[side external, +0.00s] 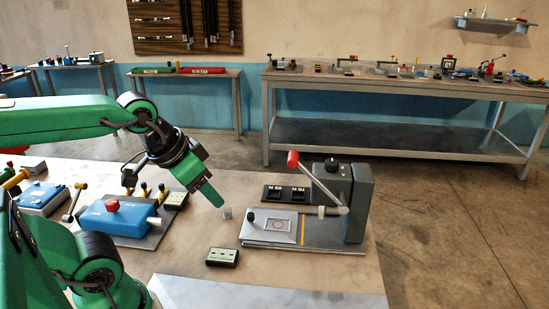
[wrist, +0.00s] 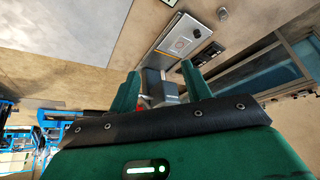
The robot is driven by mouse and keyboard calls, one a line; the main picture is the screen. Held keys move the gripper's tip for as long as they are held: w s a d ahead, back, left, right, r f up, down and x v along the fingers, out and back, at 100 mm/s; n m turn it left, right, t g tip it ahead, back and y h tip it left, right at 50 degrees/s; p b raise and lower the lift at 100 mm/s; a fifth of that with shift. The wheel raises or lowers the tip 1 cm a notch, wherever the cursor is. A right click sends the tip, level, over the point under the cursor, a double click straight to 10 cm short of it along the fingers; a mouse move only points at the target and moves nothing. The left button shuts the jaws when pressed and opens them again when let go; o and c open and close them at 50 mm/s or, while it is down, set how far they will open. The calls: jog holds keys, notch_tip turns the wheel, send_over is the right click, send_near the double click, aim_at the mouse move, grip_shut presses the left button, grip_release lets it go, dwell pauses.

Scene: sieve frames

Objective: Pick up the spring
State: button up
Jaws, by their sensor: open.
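A small pale grey upright piece, which I take to be the spring (side external: 226,213), stands on the bench left of the metal fixture in the side external view. It is too small there for its coils to show. It also appears as a small grey shape near the top of the wrist view (wrist: 222,14). My gripper (side external: 217,199) is just above and left of it in the side external view, apart from it by the look of it. In the wrist view the two green fingers (wrist: 160,78) are spread, with nothing held between them.
The fixture plate (side external: 268,229) and lever press (side external: 357,200) stand to the right, with a red-tipped lever (side external: 293,159) raised. Black number blocks (side external: 285,193) sit behind the plate. A dark box (side external: 222,257) lies in front. A blue unit (side external: 117,217) stands left.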

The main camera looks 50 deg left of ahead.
jog(key=w, duration=0.1)
jog(key=m+g, duration=0.6)
send_over(227, 209)
notch_tip(227, 209, down, 16)
jog(key=shift+d, duration=0.15)
jog(key=shift+a+f, duration=0.2)
jog(key=shift+f, duration=0.1)
jog(key=shift+f, duration=0.1)
jog(key=shift+f, duration=1.2)
jog(key=shift+f, duration=0.1)
jog(key=shift+f, duration=2.5)
